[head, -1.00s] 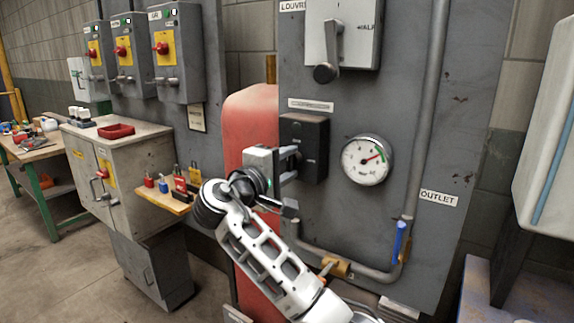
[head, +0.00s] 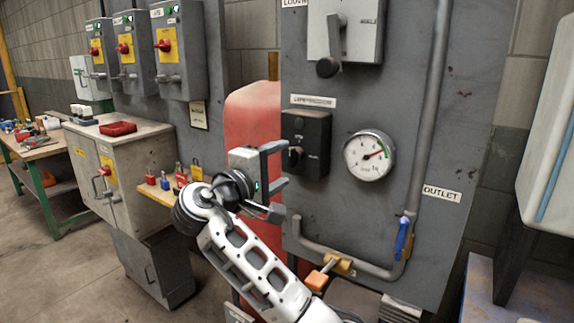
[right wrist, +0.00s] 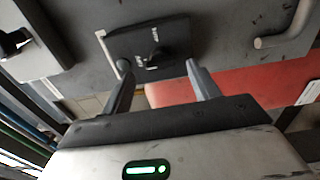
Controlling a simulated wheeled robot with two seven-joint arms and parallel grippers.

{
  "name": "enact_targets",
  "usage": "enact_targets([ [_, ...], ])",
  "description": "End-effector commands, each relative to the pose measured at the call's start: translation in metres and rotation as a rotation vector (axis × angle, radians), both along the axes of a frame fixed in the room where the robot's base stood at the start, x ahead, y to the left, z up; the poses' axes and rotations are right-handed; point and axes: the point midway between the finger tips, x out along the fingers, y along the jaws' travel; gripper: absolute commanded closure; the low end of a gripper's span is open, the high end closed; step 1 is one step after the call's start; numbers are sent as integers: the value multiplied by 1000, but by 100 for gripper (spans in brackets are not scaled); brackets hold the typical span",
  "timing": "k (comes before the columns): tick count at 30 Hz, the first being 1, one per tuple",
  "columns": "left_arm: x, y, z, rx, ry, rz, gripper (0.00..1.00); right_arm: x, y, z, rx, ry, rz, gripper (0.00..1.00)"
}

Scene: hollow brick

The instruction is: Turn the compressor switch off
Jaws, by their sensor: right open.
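The compressor switch is a black box (head: 316,150) on the grey panel, under a white label whose text is too blurred to read surely. Its dark knob (head: 294,156) shows just past the upper finger of my right gripper (head: 284,182). The gripper is open and empty, its fingers in front of the box's left side and apart from the knob. In the right wrist view the black box (right wrist: 176,36) and knob (right wrist: 153,56) lie beyond the two spread fingertips (right wrist: 158,68). I cannot tell the knob's setting. My left gripper is not in view.
A pressure gauge (head: 369,155) sits right of the switch, and a grey switch box (head: 345,35) with a lever sits above. A pipe with a blue-handled valve (head: 403,238) runs below right. A red tank (head: 250,115) stands behind the gripper.

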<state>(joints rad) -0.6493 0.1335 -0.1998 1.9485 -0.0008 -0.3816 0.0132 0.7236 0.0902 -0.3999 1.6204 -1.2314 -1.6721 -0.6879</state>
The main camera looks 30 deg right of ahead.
Motion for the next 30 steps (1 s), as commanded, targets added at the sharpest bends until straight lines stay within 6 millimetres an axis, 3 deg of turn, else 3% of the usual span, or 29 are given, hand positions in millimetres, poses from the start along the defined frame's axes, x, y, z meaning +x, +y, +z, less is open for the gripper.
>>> enact_targets([
  [9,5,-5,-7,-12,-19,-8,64,-29,73,-3,3,0,5,39],
  [15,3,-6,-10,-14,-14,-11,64,-42,102,-2,1,1,3,39],
  [21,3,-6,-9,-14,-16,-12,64,-47,112,-1,0,2,0,39],
  [30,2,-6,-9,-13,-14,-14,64,-47,113,0,-1,2,1,39],
])
